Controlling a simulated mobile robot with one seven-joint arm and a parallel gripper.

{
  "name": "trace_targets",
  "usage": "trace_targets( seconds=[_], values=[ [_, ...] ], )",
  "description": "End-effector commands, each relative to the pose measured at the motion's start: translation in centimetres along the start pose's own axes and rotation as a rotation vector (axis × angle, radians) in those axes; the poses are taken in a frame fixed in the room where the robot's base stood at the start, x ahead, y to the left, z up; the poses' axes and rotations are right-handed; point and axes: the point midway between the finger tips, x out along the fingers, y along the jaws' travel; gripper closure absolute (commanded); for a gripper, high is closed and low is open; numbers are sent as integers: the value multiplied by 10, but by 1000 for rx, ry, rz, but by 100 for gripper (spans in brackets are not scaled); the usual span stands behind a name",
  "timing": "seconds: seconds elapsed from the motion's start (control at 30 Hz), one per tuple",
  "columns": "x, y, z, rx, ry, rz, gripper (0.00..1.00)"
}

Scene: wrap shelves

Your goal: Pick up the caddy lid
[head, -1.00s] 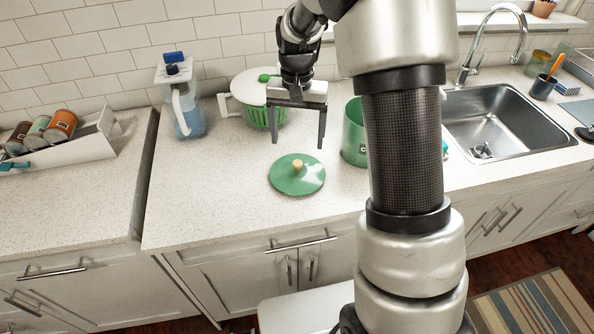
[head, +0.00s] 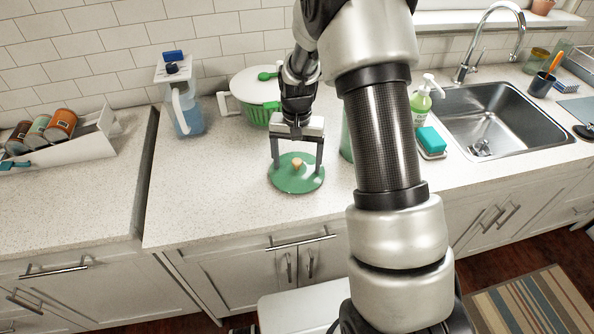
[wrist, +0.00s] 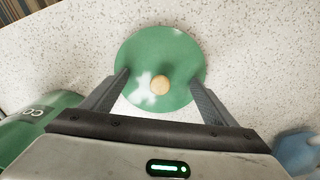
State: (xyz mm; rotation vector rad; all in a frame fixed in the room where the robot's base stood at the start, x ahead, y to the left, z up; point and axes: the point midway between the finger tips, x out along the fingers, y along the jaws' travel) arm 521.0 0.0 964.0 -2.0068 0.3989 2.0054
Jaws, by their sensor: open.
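The caddy lid (head: 296,181) is a round green disc with a small wooden knob (head: 297,162). It lies flat on the counter, and it also shows in the wrist view (wrist: 160,52) with its knob (wrist: 160,86). My gripper (head: 298,168) is open above the lid. In the wrist view my gripper (wrist: 159,82) has one finger on each side of the knob, apart from it. Whether the fingertips touch the lid I cannot tell. The green caddy (head: 347,140) is mostly hidden behind my arm; its lettered side shows in the wrist view (wrist: 35,122).
A white and green salad spinner (head: 255,92) stands behind my gripper, and a water pitcher (head: 184,108) is to its left. A soap bottle (head: 421,103) and a teal sponge (head: 431,141) are by the sink (head: 500,118). The counter left of the lid is clear.

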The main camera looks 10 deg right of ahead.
Motion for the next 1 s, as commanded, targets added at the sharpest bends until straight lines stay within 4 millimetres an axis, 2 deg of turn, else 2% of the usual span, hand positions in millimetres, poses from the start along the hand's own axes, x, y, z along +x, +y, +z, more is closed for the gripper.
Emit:
trace_targets(
  seconds=[0.03,0.07,0.5,0.83,1.0],
  values=[
    [0,0,0,0,0,0,20],
    [0,0,0,0,0,0,25],
    [2,0,2,0,-4,1,99],
    [3,1,3,1,-8,3,100],
    [-16,0,2,1,-4,2,100]
  ],
)
